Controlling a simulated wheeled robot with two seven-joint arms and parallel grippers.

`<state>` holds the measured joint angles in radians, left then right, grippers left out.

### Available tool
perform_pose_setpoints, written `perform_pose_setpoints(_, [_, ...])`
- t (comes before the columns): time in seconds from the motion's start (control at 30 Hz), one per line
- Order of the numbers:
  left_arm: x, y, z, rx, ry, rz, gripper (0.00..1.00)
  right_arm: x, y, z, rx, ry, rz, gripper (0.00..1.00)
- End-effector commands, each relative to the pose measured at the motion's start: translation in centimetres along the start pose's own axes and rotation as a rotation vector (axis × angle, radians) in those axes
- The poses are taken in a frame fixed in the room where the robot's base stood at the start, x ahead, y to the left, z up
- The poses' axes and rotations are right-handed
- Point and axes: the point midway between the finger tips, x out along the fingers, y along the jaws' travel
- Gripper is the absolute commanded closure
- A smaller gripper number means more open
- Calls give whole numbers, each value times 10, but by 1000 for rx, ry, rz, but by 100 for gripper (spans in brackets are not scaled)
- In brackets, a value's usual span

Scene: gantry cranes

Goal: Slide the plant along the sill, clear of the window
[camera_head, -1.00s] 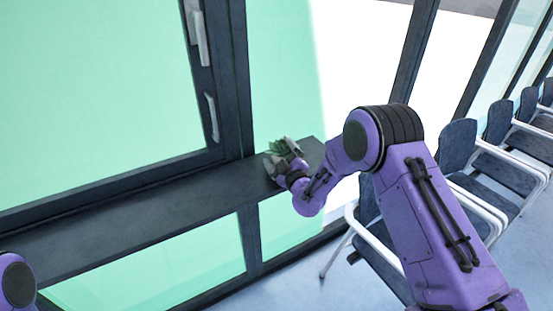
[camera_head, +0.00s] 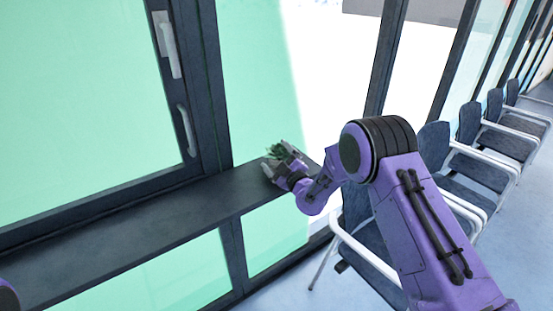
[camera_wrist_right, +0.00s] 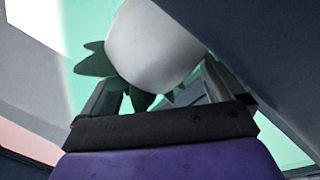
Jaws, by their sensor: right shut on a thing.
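The plant is a small green-leaved one (camera_head: 281,149) near the right end of the dark sill (camera_head: 120,232) in the head view. In the right wrist view its white pot (camera_wrist_right: 150,45) fills the top middle, with dark green leaves (camera_wrist_right: 95,63) below and left of it. My right gripper (camera_head: 279,170) is shut on the plant, with its fingers (camera_wrist_right: 158,88) on either side. The gripper partly hides the pot in the head view. The window (camera_head: 90,95) is to the left of the plant, behind the sill. My left gripper is out of view.
A handle (camera_head: 186,130) stands on the window's right frame. A dark upright post (camera_head: 213,100) separates the window from the pane behind the plant. Chairs (camera_head: 375,240) stand in a row at the right, close to my right arm. The sill left of the plant is bare.

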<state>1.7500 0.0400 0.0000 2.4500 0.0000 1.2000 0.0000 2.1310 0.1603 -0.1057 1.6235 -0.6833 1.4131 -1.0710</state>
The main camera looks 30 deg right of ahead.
Motion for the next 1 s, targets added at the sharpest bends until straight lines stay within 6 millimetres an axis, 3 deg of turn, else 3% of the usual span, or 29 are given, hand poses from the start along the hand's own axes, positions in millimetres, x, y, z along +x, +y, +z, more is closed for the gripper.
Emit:
perform_pose_setpoints(0.33, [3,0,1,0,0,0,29,-6,-1,1,-1,0,0,0])
perform_pose_setpoints(0.73, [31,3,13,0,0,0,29,-86,-3,3,-1,-2,-1,0])
perform_pose_setpoints(1.0, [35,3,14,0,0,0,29,-106,0,1,0,-1,1,0])
